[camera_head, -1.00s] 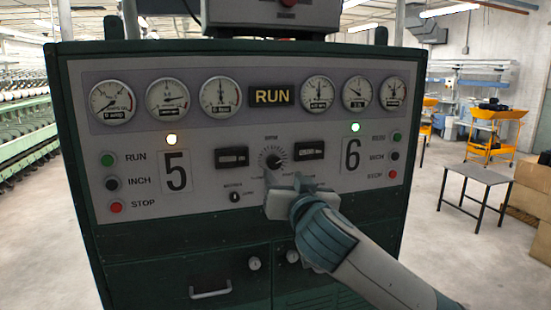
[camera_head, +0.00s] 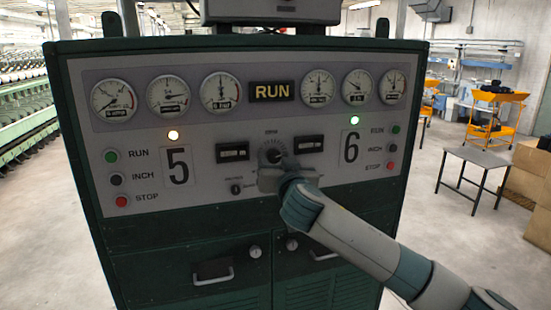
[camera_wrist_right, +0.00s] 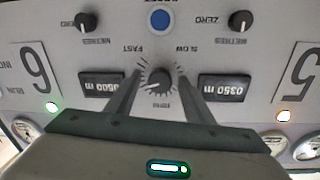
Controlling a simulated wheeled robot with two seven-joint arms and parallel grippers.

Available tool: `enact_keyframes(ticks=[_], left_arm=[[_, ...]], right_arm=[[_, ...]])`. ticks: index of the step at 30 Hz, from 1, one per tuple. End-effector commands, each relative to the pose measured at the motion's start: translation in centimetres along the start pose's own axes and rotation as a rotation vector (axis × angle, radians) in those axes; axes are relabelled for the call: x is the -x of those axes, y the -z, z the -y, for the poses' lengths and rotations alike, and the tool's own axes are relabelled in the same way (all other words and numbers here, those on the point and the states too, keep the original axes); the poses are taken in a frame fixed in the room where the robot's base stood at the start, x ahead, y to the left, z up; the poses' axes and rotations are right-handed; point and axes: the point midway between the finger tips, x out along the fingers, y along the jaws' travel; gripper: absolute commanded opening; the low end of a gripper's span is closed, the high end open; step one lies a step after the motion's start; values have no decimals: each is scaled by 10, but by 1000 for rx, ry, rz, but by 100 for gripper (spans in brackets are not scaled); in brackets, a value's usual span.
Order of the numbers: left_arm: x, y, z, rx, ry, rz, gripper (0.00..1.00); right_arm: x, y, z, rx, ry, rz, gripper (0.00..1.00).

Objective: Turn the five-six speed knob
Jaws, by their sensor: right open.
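The five-six speed knob (camera_head: 270,155) is a dark round knob with a tick scale, between the large 5 and 6 on the grey panel. In the right wrist view the knob (camera_wrist_right: 160,82) appears upside down, with FAST and SLOW beside it. My right gripper (camera_head: 276,159) is in front of the panel, just below and partly over the knob. Its two fingers (camera_wrist_right: 160,77) are open, one on each side of the knob with gaps visible. Whether the fingertips reach the panel is unclear. My left gripper is out of view.
Digital counters (camera_head: 232,151) and (camera_head: 309,144) flank the knob. A small selector (camera_head: 237,188) sits lower left. Dial gauges and a RUN sign (camera_head: 271,91) line the top. RUN, INCH and STOP buttons stand at both sides. A small table (camera_head: 474,158) is farther right.

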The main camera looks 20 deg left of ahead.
Motion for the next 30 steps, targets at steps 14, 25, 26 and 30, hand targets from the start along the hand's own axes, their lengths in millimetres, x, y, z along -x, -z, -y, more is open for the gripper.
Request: enact_keyframes(ticks=[14,25,26,30], left_arm=[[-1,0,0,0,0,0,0],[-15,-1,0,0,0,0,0],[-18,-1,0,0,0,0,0],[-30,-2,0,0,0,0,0]], right_arm=[[0,0,0,1,0,0,7],[0,-4,0,58,1,-3,7],[0,-5,0,68,2,-4,7],[0,-6,0,130,2,-8,7]])
